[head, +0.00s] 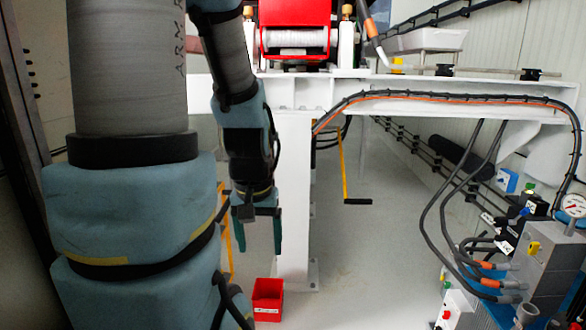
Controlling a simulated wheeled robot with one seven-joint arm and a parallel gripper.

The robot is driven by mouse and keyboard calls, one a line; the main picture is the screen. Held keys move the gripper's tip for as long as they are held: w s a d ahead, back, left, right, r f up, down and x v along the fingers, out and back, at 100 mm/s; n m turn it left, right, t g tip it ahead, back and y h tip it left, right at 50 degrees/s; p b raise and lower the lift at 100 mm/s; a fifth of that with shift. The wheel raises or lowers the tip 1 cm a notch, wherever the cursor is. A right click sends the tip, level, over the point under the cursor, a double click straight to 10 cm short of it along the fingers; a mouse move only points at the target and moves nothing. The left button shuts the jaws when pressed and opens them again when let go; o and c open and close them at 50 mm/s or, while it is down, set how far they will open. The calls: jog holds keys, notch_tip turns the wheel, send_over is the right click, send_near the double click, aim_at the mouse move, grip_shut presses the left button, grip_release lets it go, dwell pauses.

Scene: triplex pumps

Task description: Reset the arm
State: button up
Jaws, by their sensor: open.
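My gripper (258,233) hangs from my arm left of the picture's middle, with its two teal fingers pointing down. The fingers stand apart and nothing shows between them. It is in front of the white frame's upright post and appears above the small red bin on the floor. My arm's large teal and grey links fill the left side and hide what lies behind them.
A white steel frame (294,170) with a red machine (296,35) on top stands ahead. A small red bin (267,298) is on the floor. Hoses, a gauge (574,205) and grey blocks (550,262) crowd the right. Floor (370,250) between is clear.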

notch_tip(320, 180, up, 24)
jog(key=p, duration=2.1)
jog(key=shift+p, duration=0.3)
